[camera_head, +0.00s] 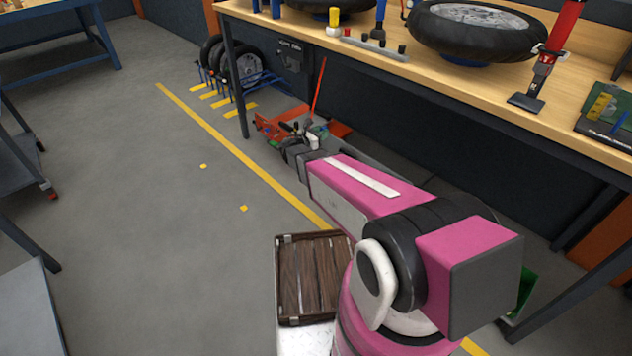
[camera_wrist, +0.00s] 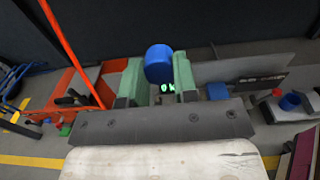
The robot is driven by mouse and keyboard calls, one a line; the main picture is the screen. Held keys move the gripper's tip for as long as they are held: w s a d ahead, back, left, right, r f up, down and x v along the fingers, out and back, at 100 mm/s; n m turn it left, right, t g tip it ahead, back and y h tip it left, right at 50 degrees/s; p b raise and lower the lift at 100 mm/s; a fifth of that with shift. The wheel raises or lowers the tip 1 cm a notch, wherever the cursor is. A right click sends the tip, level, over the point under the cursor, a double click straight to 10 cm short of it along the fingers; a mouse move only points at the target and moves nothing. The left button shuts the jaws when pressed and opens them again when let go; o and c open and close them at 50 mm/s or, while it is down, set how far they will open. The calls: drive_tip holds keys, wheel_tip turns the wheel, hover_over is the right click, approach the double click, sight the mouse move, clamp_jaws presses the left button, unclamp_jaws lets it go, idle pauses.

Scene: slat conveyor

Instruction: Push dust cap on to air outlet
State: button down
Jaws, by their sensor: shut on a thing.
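My gripper (camera_wrist: 158,72) has green fingers, shut on a blue dust cap (camera_wrist: 159,62). The cap is round and sits between the fingertips in the wrist view. In the head view my gripper (camera_head: 300,140) is low, near the floor and beside the orange equipment under the bench; the cap cannot be made out there. A small green lit readout (camera_wrist: 168,88) shows just below the cap. I cannot tell which part is the air outlet. A second blue piece (camera_wrist: 217,91) and another blue piece (camera_wrist: 290,101) lie to the right in the wrist view.
Orange equipment (camera_wrist: 72,92) with a slanting red pole (camera_wrist: 72,45) stands left of the fingers. A wooden-topped workbench (camera_head: 480,95) overhangs the right side. Wheels (camera_head: 240,65) stand in a blue rack. A brown slatted tray (camera_head: 312,318) is near my base. Grey floor (camera_head: 130,190) is open left.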

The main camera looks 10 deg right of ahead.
drive_tip(key=w+f, duration=0.3)
drive_tip(key=f, duration=0.9)
drive_tip(key=w+f, duration=0.3)
drive_tip(key=f, duration=0.9)
drive_tip(key=w+f, duration=0.3)
drive_tip(key=f, duration=0.9)
drive_tip(key=x, duration=0.7)
drive_tip(key=shift+w, duration=0.2)
drive_tip(key=shift+x, duration=0.85)
drive_tip(key=c, duration=0.8)
unclamp_jaws()
